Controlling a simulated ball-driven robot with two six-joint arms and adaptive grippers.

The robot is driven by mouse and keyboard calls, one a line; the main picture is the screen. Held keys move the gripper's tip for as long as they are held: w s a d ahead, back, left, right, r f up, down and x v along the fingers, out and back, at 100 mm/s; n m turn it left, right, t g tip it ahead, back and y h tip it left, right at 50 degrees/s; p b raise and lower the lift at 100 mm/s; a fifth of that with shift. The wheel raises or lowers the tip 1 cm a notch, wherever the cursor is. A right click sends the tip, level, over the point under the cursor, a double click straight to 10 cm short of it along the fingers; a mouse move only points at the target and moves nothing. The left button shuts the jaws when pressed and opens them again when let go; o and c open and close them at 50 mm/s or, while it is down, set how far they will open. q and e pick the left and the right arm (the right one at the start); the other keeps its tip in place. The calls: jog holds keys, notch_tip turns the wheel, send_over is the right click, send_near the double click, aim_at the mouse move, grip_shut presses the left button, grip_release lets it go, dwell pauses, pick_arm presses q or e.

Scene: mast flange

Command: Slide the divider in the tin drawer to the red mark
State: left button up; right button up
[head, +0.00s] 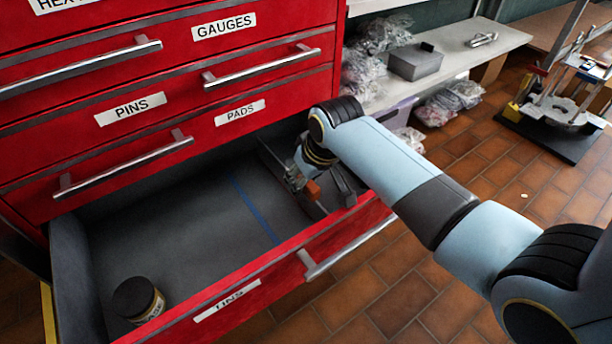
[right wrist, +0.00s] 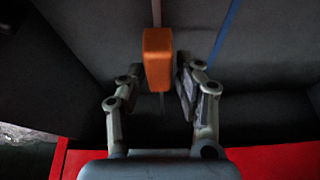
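The red drawer (head: 275,283) at the bottom of the cabinet is pulled open. A thin dark divider (head: 272,158) stands in its right part. An orange tab (head: 313,190) is on the divider; it also shows in the right wrist view (right wrist: 158,58). My right gripper (head: 303,182) reaches down into the drawer at the tab. In the right wrist view its fingers (right wrist: 158,82) are open on both sides of the tab, with small gaps. A blue line (head: 250,205) crosses the drawer floor left of the divider. My left gripper is out of view.
A dark jar (head: 138,300) stands in the drawer's front left corner. The floor between jar and blue line is clear. Shut drawers with bar handles (head: 125,163) rise above. A bench (head: 455,55) with a grey box (head: 415,62) stands behind right.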

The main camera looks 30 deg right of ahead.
jog(key=shift+o, duration=0.7)
jog(key=shift+r, duration=0.1)
jog(key=v, duration=1.2)
jog(key=shift+s, duration=0.15)
